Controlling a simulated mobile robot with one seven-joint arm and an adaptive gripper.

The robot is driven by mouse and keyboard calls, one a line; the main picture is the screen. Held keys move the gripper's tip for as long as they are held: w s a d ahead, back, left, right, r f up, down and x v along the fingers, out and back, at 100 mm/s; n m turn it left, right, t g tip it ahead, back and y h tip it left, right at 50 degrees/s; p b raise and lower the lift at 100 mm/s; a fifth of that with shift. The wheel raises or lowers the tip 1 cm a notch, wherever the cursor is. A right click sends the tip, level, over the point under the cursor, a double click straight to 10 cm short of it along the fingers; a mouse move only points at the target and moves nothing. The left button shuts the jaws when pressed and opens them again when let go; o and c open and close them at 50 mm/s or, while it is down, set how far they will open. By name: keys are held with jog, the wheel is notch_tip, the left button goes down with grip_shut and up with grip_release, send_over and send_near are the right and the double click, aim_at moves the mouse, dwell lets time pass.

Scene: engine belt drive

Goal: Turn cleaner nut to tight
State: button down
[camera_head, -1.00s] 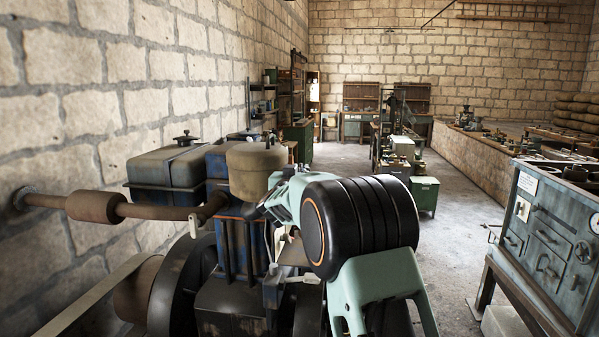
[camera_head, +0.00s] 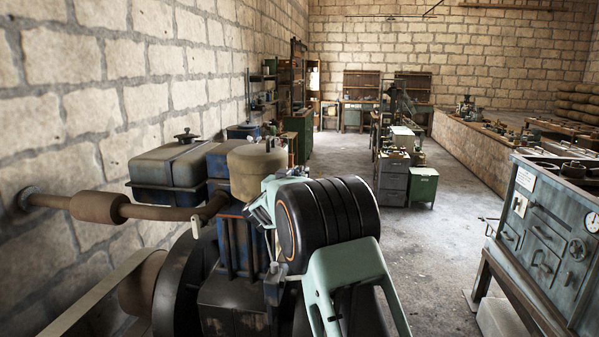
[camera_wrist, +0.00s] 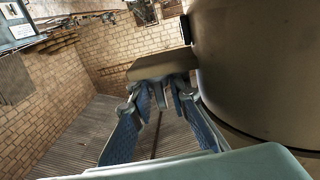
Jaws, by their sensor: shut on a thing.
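The round, tan air cleaner canister (camera_head: 257,172) sits on top of the engine. It also fills the right side of the wrist view as a large dark curved body (camera_wrist: 265,70). My gripper (camera_wrist: 161,86) is beside it, with its two fingers shut on a flat brown piece (camera_wrist: 163,65) that appears to be the cleaner nut. That piece lies close against the canister; whether it touches cannot be told. In the head view my wrist hides part of the canister's right side, and the fingertips and nut are not clear.
The engine block (camera_head: 230,245) is below the canister, with a tank (camera_head: 170,170) behind. An exhaust pipe with a muffler (camera_head: 97,207) runs left to the stone wall. A blue-grey cabinet (camera_head: 545,235) stands at the right.

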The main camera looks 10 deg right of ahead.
jog(key=c, duration=2.1)
grip_release()
jog(key=shift+f+b, duration=0.15)
jog(key=shift+b, duration=0.55)
jog(key=shift+w+f+n+y+b, duration=0.1)
jog(key=shift+n+y+b, duration=0.2)
jog(key=shift+y+b, duration=0.25)
jog(key=shift+n+t+y+b, duration=0.3)
jog(key=shift+t+b, duration=0.1)
jog(key=shift+b, duration=0.7)
jog(key=shift+y+b, duration=0.25)
jog(key=shift+b, duration=0.3)
